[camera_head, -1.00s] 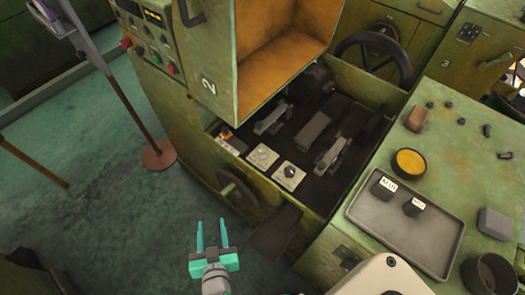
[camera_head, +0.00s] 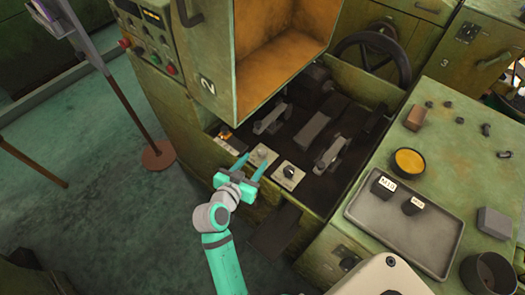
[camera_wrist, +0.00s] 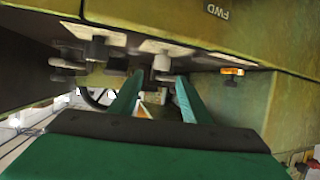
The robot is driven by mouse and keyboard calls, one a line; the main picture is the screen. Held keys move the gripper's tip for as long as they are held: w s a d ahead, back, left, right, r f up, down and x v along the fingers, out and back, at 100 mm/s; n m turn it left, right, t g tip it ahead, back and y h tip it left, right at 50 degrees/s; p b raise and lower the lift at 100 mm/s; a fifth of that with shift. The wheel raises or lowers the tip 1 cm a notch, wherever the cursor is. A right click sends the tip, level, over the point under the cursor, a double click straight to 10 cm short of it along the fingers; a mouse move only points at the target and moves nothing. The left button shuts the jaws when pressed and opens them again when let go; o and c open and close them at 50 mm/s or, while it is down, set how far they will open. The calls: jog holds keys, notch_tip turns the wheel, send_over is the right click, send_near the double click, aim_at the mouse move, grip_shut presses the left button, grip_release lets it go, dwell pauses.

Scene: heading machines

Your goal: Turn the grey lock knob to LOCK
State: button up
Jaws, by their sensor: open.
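My gripper (camera_head: 254,161) has teal fingers, spread open and empty, reaching to the near side of this plate. I see no clear contact with the knob. Its pointer and any LOCK lettering are too small to read.
A second plate with a black knob (camera_head: 289,173) sits just right. An orange knob (camera_wrist: 232,71) is on the other side. The open orange-lined guard (camera_head: 285,65) hangs above. A grey tray (camera_head: 400,235) stands right.

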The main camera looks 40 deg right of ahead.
aim_at(261, 152)
jog(key=x, duration=0.8)
jog(key=shift+w+f, duration=0.1)
jog(key=shift+w, duration=0.15)
jog(key=shift+c, duration=0.3)
jog(key=c, duration=1)
